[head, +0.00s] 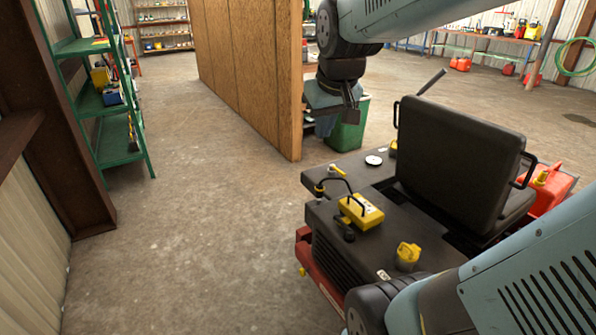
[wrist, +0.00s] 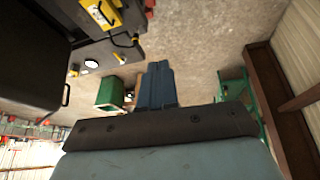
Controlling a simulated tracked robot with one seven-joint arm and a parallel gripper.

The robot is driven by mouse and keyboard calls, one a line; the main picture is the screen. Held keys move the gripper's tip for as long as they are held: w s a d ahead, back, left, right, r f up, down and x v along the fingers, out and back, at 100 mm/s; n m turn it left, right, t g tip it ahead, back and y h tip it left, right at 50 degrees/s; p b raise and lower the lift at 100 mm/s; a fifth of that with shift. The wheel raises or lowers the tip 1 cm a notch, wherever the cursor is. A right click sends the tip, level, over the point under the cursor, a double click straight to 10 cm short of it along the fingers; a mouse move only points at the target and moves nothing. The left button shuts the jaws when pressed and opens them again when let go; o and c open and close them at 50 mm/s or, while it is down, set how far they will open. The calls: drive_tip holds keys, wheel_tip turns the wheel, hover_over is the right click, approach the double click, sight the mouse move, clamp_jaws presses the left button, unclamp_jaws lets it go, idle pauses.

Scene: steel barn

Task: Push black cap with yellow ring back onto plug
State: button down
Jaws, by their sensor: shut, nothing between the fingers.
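The machine (head: 325,230) with a black seat stands at right in the head view. At its left edge is a small dark knob-like piece with a yellow band (head: 319,190), with a yellow lever (head: 337,170) just above it. This may be the cap with the yellow ring; the plug and how the two sit together are too small to tell. My gripper (head: 352,116) is up in the air beyond the machine's far left end, apart from these parts. In the wrist view its fingers (wrist: 157,85) are together and empty, and the machine (wrist: 85,35) is at upper left.
A yellow box with a black handle (head: 362,211) and a yellow cap-like part (head: 408,254) sit on the machine. The seat (head: 455,150) rises beside them. A wooden partition (head: 245,70) and green bin (head: 348,135) stand behind. Floor at left is clear up to green shelves (head: 115,110).

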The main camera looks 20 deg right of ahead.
drive_tip(key=w+d+f, duration=0.3)
drive_tip(key=w, duration=0.7)
drive_tip(key=n+g+y, duration=0.1)
drive_tip(key=n+g, duration=0.1)
hover_over(320, 187)
drive_tip(key=s, duration=0.4)
wheel_tip(320, 187, down, 23)
drive_tip(key=shift+d, duration=0.35)
drive_tip(key=x, duration=1.2)
drive_tip(key=shift+s+f, duration=0.15)
drive_tip(key=shift+f, duration=0.8)
